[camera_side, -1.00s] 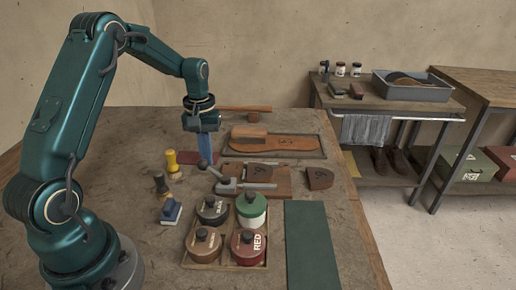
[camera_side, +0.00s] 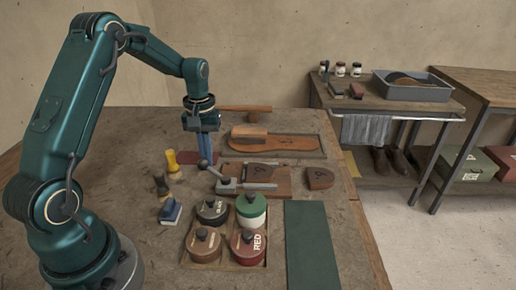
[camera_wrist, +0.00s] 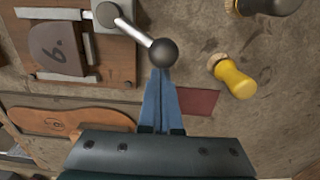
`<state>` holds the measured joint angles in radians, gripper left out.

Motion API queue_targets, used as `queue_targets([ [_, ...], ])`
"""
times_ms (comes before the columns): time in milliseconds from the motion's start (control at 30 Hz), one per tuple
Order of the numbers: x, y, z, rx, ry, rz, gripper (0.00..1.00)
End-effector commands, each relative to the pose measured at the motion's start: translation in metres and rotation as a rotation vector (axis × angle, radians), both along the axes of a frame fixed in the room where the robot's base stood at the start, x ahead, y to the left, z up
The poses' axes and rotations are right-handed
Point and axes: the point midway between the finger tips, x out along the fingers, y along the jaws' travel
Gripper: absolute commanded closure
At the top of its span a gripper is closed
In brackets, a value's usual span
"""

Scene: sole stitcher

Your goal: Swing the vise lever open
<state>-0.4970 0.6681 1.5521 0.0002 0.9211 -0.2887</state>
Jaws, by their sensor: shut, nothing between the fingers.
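The vise (camera_side: 285,186) is a wooden base with grey metal bars, and it holds a brown block marked with a digit (camera_side: 262,170). In the wrist view the vise (camera_wrist: 122,62) is at upper left. Its lever (camera_wrist: 134,30) is a grey rod running from a pivot on the vise to a dark ball knob (camera_wrist: 163,52). The lever also shows in the side view (camera_side: 215,175). My gripper (camera_side: 204,162) points down with its blue fingers shut and empty. In the wrist view the fingertips (camera_wrist: 161,72) are right at the knob; I cannot tell whether they touch it.
A yellow-handled tool (camera_wrist: 233,79) and a dark one stand near the knob. A tray of labelled jars (camera_side: 225,266) is in front of the vise. A leather sole (camera_side: 285,142) lies behind it, and a loose brown block (camera_side: 320,178) is to its right. A dark red patch (camera_wrist: 197,101) lies under the fingers.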

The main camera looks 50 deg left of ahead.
Motion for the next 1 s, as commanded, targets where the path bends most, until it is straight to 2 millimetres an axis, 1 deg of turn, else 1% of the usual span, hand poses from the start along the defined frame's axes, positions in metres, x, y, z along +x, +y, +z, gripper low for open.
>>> queue_targets([
  [467, -0.002, -0.001, 0.000, -0.001, 0.001, 0.000, 1.00],
  [1000, -0.022, -0.014, 0.000, -0.001, 0.001, 0.000, 1.00],
])
